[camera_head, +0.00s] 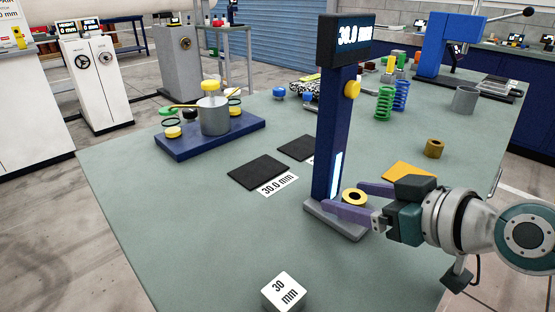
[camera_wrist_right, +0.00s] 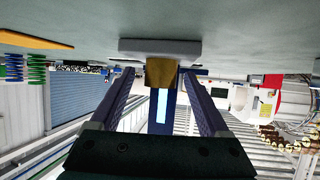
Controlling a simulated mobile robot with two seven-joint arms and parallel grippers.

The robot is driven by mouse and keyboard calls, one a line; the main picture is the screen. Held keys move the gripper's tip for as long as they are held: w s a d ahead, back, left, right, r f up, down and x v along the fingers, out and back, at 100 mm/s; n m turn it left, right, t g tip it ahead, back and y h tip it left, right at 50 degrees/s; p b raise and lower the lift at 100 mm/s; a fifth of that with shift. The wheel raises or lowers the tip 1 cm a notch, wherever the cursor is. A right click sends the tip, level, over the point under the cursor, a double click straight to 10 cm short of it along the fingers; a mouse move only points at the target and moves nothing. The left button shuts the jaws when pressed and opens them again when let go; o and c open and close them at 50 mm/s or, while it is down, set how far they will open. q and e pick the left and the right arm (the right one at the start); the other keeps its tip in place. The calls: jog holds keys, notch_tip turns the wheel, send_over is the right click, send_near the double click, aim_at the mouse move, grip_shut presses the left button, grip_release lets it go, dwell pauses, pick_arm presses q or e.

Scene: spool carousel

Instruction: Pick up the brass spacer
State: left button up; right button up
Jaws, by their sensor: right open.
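The brass spacer (camera_head: 354,197), a short yellow ring with a dark hole, stands on the grey base (camera_head: 338,224) of the blue height gauge (camera_head: 336,130). My right gripper (camera_head: 343,196) comes in from the right, with its two purple fingers open on either side of the spacer. In the right wrist view, which is upside down, the spacer (camera_wrist_right: 161,73) sits between the fingers, with gaps showing on both sides. The gauge display appears to read 30.0 mm. My left gripper is in neither view.
A darker bronze bushing (camera_head: 434,148) stands near an orange mat (camera_head: 408,171) behind my right gripper. Black mats (camera_head: 257,172) lie left of the gauge. A blue tray (camera_head: 208,141) carries the carousel. The left table area is clear.

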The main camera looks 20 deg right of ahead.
jog(key=shift+w+f, duration=0.1)
jog(key=shift+w, duration=0.05)
grip_shut()
dwell(0.6)
